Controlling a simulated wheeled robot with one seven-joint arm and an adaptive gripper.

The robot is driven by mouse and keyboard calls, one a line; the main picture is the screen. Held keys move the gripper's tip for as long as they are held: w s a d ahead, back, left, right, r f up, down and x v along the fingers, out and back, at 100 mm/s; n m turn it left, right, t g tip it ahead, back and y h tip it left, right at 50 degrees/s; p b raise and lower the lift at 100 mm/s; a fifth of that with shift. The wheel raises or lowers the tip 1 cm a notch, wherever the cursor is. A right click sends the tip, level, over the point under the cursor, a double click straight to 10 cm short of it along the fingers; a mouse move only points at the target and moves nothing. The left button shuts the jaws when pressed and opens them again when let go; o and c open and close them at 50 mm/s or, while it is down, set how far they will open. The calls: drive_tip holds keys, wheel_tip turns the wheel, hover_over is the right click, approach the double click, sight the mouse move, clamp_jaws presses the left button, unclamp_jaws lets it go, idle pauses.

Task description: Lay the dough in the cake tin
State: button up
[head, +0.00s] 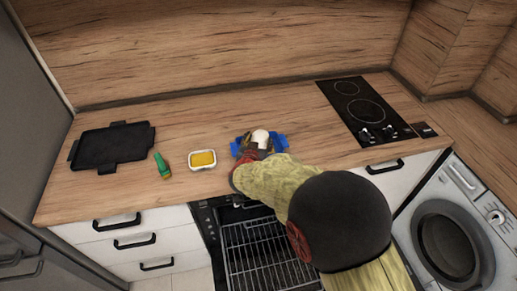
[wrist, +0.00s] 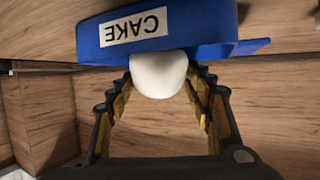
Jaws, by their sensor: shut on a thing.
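The dough (head: 261,135) is a smooth white lump in my gripper (head: 258,146). In the wrist view the dough (wrist: 158,76) sits between the two fingers of my gripper (wrist: 160,82), which is shut on it. The cake tin (head: 280,142) is blue and stands on the worktop, partly hidden by my gripper and arm. In the wrist view the tin (wrist: 205,22) appears upside down, with a white CAKE label, and the dough overlaps its edge. The dough looks held at or above the tin; I cannot tell whether they touch.
A white dish with yellow contents (head: 203,159), a green bottle (head: 162,166) and a black tray (head: 113,145) lie to the left. A black hob (head: 365,110) is at the right. An oven with a rack (head: 262,250) is below the counter's front edge.

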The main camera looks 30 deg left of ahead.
wheel_tip(320, 180, down, 3)
drive_tip(key=shift+f+b, duration=0.1)
drive_tip(key=shift+b, duration=0.3)
drive_tip(key=o, duration=1.1)
drive_tip(key=shift+f, duration=0.1)
drive_tip(key=shift+c, duration=0.2)
drive_tip(key=shift+r, duration=0.2)
drive_tip(key=p+v, duration=0.3)
drive_tip(key=v, duration=0.9)
drive_tip(key=shift+r, duration=0.1)
